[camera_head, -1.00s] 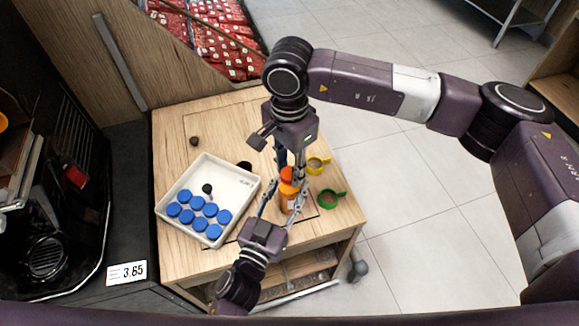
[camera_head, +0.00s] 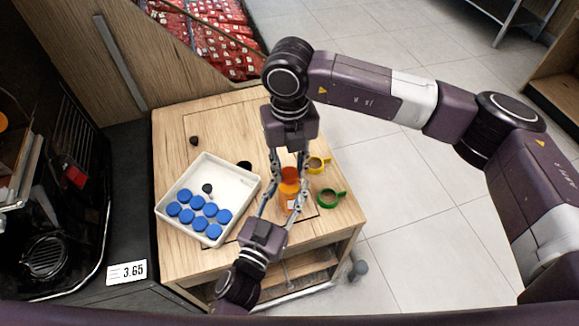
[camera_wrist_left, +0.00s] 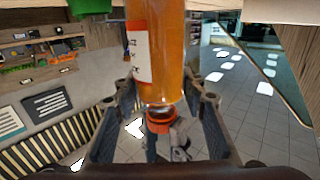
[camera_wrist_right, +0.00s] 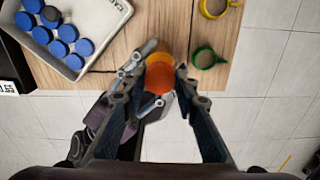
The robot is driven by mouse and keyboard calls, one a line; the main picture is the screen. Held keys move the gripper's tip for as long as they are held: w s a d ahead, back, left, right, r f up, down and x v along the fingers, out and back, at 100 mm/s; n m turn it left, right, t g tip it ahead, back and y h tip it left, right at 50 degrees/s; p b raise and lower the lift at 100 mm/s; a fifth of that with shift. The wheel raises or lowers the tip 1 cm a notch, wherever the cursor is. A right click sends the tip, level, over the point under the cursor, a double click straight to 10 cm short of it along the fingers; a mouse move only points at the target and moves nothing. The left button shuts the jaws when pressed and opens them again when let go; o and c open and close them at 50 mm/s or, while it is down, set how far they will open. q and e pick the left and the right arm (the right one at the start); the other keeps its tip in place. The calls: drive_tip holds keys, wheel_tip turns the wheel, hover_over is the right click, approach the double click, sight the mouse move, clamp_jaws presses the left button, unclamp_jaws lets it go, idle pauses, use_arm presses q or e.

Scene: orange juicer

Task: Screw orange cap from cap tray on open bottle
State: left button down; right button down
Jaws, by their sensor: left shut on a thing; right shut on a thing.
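An orange bottle (camera_head: 291,200) with a white label stands upright at the table's right side. It also shows large in the left wrist view (camera_wrist_left: 158,50). My left gripper (camera_head: 281,210) is shut around the bottle's sides. My right gripper (camera_head: 289,170) comes down from above, shut on an orange cap (camera_head: 289,174) directly over the bottle's mouth. The cap also shows near the bottle's neck in the left wrist view (camera_wrist_left: 160,122). Whether the threads engage is not clear. The white cap tray (camera_head: 238,190) holds several blue caps (camera_head: 198,203) and a small black object.
A yellow cup (camera_head: 317,164) and a green cup (camera_head: 330,198) stand close to the right of the grippers, near the table edge. A small dark knob (camera_head: 194,140) sits at the back left. The table's back left (camera_head: 180,125) is mostly clear.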

drive_tip(key=m, duration=0.7)
drive_tip(key=c, duration=1.4)
unclamp_jaws()
drive_tip(key=shift+c, duration=0.2)
drive_tip(key=shift+r, duration=0.1)
wheel_tip(320, 180, up, 12)
use_arm(q)
drive_tip(key=c, duration=1.1)
unclamp_jaws()
drive_tip(key=shift+c, duration=0.2)
drive_tip(key=shift+s, duration=0.1)
